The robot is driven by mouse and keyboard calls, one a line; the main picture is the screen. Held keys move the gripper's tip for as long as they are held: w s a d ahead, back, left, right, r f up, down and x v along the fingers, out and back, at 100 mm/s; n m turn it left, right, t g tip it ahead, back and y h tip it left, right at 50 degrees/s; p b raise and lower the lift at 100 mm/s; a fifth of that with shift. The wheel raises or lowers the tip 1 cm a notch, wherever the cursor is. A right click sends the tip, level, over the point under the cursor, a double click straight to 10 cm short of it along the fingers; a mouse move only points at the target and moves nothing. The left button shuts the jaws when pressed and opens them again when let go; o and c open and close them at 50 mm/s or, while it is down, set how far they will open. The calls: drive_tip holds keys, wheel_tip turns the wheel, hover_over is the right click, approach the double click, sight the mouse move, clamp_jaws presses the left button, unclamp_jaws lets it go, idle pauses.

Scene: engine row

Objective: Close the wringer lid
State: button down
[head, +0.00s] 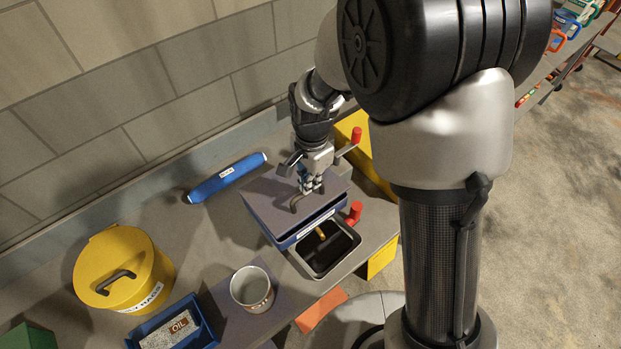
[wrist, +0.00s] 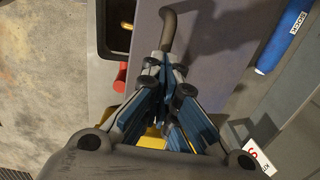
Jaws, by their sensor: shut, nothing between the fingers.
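The wringer is a blue box (head: 290,238) with a flat grey lid (head: 268,202) lying over its top. My gripper (head: 312,190) points down over the lid, close beside the handle. In the wrist view its fingertips (wrist: 164,66) are together with nothing between them, near one end of the handle. Whether they touch the handle or lid is unclear.
A dark tray (head: 327,262) sits in front of the wringer. Red knobs (head: 354,212) (head: 356,134) stand to its right. A blue roll (head: 227,178) lies behind left. A yellow rag bin (head: 122,262), a can (head: 252,288) and a blue oil box (head: 172,330) stand left and front.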

sight(314, 202)
drive_tip(key=shift+t+y, duration=0.4)
drive_tip(key=shift+t, duration=0.1)
drive_tip(key=f+b, duration=0.1)
drive_tip(key=s+f+b, duration=0.1)
drive_tip(key=d+f+b, duration=0.1)
drive_tip(key=b, duration=0.1)
drive_tip(key=shift+s+f, duration=0.35)
drive_tip(key=shift+f, duration=0.05)
drive_tip(key=shift+d+r, duration=0.1)
drive_tip(key=shift+r, duration=0.2)
wheel_tip(314, 202, up, 13)
drive_tip(key=s+d+p, duration=0.1)
drive_tip(key=s+p, duration=0.1)
drive_tip(key=p, duration=0.3)
drive_tip(key=shift+d+r+p, duration=0.15)
drive_tip(key=shift+d+p, duration=0.15)
drive_tip(key=shift+d, duration=0.05)
